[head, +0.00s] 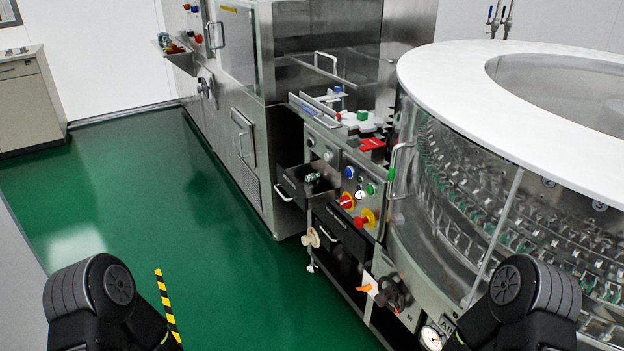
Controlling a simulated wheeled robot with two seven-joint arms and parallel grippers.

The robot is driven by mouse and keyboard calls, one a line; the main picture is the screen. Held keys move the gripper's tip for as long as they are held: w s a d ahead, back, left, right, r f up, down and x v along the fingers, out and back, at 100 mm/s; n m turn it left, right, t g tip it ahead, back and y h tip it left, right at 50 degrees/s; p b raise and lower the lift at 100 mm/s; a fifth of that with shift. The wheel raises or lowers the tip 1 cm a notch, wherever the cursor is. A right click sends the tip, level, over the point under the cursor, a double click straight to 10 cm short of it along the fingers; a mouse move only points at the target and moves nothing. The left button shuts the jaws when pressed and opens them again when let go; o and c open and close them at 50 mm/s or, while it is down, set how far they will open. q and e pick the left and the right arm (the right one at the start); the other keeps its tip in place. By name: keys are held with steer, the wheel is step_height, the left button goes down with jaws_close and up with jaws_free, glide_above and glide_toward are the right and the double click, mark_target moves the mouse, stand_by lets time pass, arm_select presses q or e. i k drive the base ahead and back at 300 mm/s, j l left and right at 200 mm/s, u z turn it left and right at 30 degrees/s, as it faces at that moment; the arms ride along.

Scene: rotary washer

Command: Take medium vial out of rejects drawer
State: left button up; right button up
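An open metal drawer (290,190) sticks out from the front of the machine, left of the control knobs. This looks like the rejects drawer. A small clear vial with green on it (313,177) is in the drawer; its size class is too small to tell. The drawer's handle (283,194) faces left. Only black links of my two arms show, at the bottom left and bottom right corners. Both grippers are outside the view, and the drawer is well ahead of my arms.
The round washer (430,75) with a white top stands at the right. A control panel with a red-and-yellow knob (346,201) is right of the drawer. A metal cabinet (235,130) stands behind.

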mark_target(312, 177)
steer(key=z, duration=0.8)
steer(key=i+j+z, duration=0.15)
steer(key=j+z, duration=1.35)
steer(key=j, duration=0.15)
steer(key=k+j, duration=0.1)
steer(key=j, duration=0.35)
steer(key=j+z, duration=0.1)
steer(key=j, duration=0.3)
steer(key=k+j, duration=0.15)
steer(key=j, duration=0.3)
steer(key=k+j+z, duration=0.1)
steer(key=j, duration=0.3)
steer(key=k+j, duration=0.1)
steer(key=j, duration=0.3)
steer(key=k+j+z, duration=0.1)
steer(key=j, duration=0.35)
steer(key=k+j, duration=0.15)
steer(key=j, duration=0.25)
